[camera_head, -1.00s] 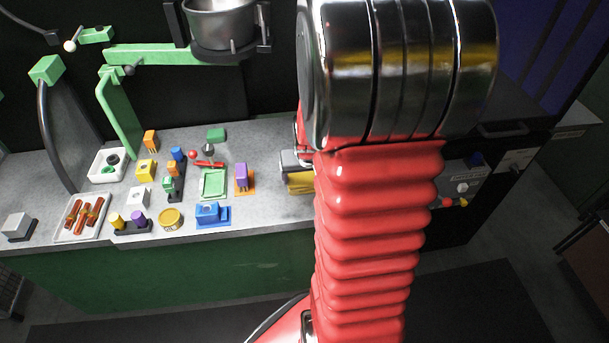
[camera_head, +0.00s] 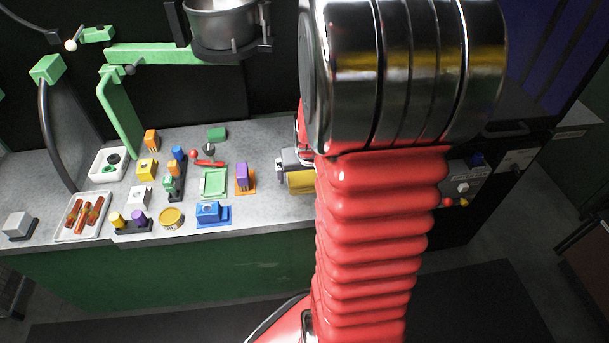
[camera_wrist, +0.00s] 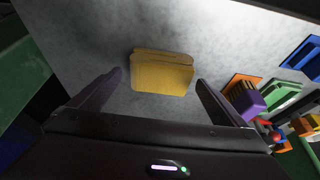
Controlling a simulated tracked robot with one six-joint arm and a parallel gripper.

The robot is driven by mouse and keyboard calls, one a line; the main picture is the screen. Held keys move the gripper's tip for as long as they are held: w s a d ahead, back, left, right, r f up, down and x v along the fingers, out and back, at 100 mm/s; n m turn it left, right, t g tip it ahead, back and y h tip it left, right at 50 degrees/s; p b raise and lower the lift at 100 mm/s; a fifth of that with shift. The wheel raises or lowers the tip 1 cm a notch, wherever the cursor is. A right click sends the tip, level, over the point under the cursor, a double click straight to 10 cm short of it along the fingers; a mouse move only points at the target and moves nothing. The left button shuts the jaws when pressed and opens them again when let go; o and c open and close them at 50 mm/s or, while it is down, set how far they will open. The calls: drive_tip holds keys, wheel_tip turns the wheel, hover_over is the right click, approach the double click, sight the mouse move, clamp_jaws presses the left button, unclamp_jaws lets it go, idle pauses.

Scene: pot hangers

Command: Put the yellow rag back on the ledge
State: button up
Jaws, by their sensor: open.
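The yellow rag (camera_wrist: 162,76) appears as a folded yellow block on the grey worktop in the wrist view. My gripper (camera_wrist: 158,80) is open, with one dark finger to the left of the rag and one to the right. There is a visible gap between each finger and the rag. In the head view my gripper (camera_head: 292,160) is over the right part of the worktop, and the yellow rag (camera_head: 301,182) shows just beside it, partly hidden by my arm. I cannot tell the exact height of the fingers above the surface.
A purple block on an orange base (camera_head: 242,178), a green tray (camera_head: 214,183) and a blue block (camera_head: 209,212) stand to the left. Further left is a white tray with brown-red pieces (camera_head: 84,215). A pot (camera_head: 221,25) hangs above. A grey box with knobs (camera_head: 463,185) is at right.

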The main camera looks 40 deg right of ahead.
drive_tip(key=v, duration=1.1)
drive_tip(key=shift+s+r, duration=0.15)
drive_tip(key=shift+r, duration=0.05)
drive_tip(key=shift+a, duration=0.1)
idle(0.3)
drive_tip(key=s+a+r+n+y, duration=0.1)
drive_tip(key=s+a+r+n, duration=0.1)
drive_tip(key=a, duration=0.6)
drive_tip(key=s+a+r+n+t, duration=0.1)
drive_tip(key=a+r, duration=0.3)
drive_tip(key=a, duration=0.4)
drive_tip(key=s+a+r+n+t+y, duration=0.1)
drive_tip(key=s+a+r+n, duration=0.1)
drive_tip(key=a, duration=0.6)
drive_tip(key=shift+s+a+r+n+y, duration=0.35)
drive_tip(key=shift+r+n, duration=0.25)
drive_tip(key=shift+n, duration=0.3)
drive_tip(key=shift+d, duration=0.1)
drive_tip(key=shift+c, duration=0.3)
